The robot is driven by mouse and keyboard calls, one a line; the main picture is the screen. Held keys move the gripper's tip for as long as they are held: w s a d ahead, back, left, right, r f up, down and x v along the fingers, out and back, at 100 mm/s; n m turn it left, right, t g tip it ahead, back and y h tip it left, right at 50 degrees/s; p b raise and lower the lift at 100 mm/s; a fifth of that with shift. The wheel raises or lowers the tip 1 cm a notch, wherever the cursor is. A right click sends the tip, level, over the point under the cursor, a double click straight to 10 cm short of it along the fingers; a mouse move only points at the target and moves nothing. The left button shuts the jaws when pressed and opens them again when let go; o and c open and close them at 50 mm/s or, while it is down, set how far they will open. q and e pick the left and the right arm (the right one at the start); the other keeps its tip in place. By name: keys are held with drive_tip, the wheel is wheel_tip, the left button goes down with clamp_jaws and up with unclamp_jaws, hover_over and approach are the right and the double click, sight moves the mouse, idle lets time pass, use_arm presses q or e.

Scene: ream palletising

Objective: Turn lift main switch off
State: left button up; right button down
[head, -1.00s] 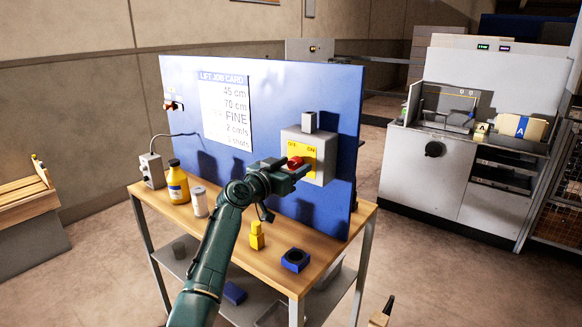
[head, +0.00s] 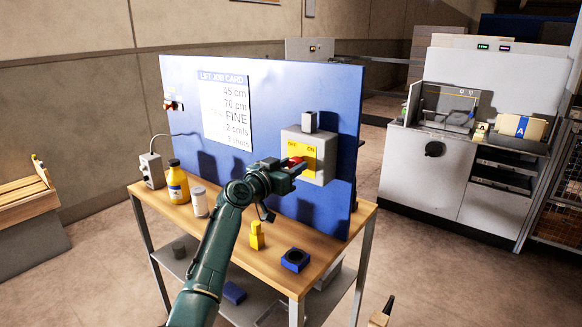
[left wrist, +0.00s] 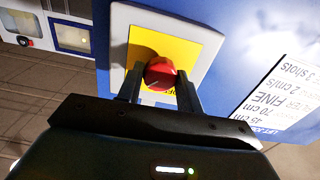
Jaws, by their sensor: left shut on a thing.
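The main switch is a grey box (head: 322,140) with a yellow plate (head: 308,160) marked OFF and ON, mounted on the blue panel. Its red knob (left wrist: 160,74) shows in the left wrist view in front of the yellow plate (left wrist: 162,46). My left gripper (head: 296,168) is at the switch, with one dark finger on each side of the red knob, shut on it. In the head view the gripper hides most of the knob. My right gripper is not in view.
The blue panel (head: 230,165) carries a job card (head: 226,110) and stands on a wooden table (head: 325,240). A yellow bottle (head: 177,184), a white can (head: 199,202), a small yellow piece (head: 257,236) and a blue block (head: 295,260) stand in front of it.

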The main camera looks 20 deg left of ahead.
use_arm(q)
drive_tip(key=n, duration=0.4)
drive_tip(key=n+p, duration=0.1)
drive_tip(key=n, duration=0.4)
drive_tip(key=shift+n+p, duration=0.4)
drive_tip(key=n+p, duration=0.1)
drive_tip(key=n, duration=0.1)
drive_tip(key=shift+n, duration=0.3)
drive_tip(key=shift+n+p, duration=0.5)
drive_tip(key=shift+n, duration=0.7)
drive_tip(key=shift+n+p, duration=0.5)
drive_tip(key=shift+n, duration=0.8)
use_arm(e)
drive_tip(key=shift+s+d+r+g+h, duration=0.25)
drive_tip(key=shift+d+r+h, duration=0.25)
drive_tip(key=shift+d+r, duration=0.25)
use_arm(q)
drive_tip(key=shift+f+n, duration=0.1)
drive_tip(key=shift+n, duration=0.2)
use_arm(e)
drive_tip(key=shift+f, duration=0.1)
